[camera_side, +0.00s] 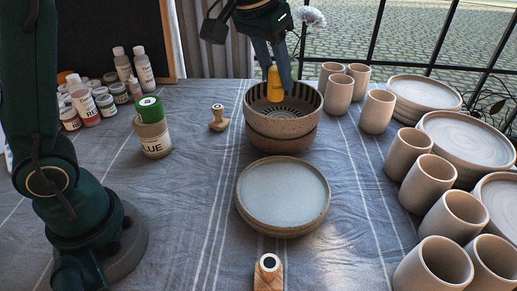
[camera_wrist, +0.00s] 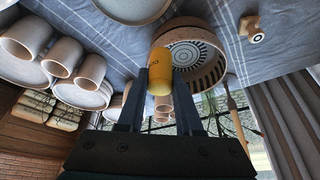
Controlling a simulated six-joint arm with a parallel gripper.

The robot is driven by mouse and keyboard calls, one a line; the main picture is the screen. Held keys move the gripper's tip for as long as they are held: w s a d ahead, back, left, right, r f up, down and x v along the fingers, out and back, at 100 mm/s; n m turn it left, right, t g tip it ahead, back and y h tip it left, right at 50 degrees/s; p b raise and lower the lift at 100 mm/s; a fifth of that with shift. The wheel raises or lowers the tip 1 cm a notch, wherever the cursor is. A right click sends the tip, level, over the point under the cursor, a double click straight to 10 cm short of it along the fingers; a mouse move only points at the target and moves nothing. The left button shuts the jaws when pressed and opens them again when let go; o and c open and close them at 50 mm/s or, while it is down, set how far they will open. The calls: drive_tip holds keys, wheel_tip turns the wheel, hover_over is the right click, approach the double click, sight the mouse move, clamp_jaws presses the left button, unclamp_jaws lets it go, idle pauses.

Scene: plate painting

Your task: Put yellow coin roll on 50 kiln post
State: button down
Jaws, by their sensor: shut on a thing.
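The yellow coin roll (camera_side: 274,84) is a small upright cylinder in the side view. My gripper (camera_side: 276,72) is shut on it and holds it over the upper of two stacked bowls (camera_side: 284,128). In the wrist view the yellow roll (camera_wrist: 159,62) sits between the two dark fingers of my gripper (camera_wrist: 160,78), with the patterned bowl (camera_wrist: 215,36) behind it. No post marked 50 can be made out. A small wooden piece with a dark round top (camera_side: 268,264) stands at the front edge, and another wooden piece (camera_side: 218,119) stands left of the bowls.
A plate (camera_side: 283,222) lies in front of the bowls. A labelled jar (camera_side: 154,140) with a green top stands left, with several paint bottles (camera_side: 144,72) behind it. Several cups (camera_side: 408,153) and stacked plates (camera_side: 465,138) fill the right. Bare cloth lies left of the plate.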

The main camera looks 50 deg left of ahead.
drive_tip(key=w+a+n+y, duration=0.15)
drive_tip(key=a+n, duration=0.35)
drive_tip(key=a, duration=0.8)
drive_tip(key=s+a+n+g+y, duration=0.15)
drive_tip(key=s+a+n, duration=0.25)
drive_tip(key=s+a, duration=0.55)
drive_tip(key=s+a+n+g+y, duration=0.15)
drive_tip(key=s+a+n, duration=0.3)
drive_tip(key=a, duration=1.05)
drive_tip(key=f, duration=0.8)
drive_tip(key=w+f, duration=0.1)
drive_tip(key=f, duration=0.4)
drive_tip(key=shift+d, duration=0.2)
drive_tip(key=shift+f, duration=0.1)
drive_tip(key=c, duration=0.6)
unclamp_jaws()
drive_tip(key=shift+s+f, duration=0.1)
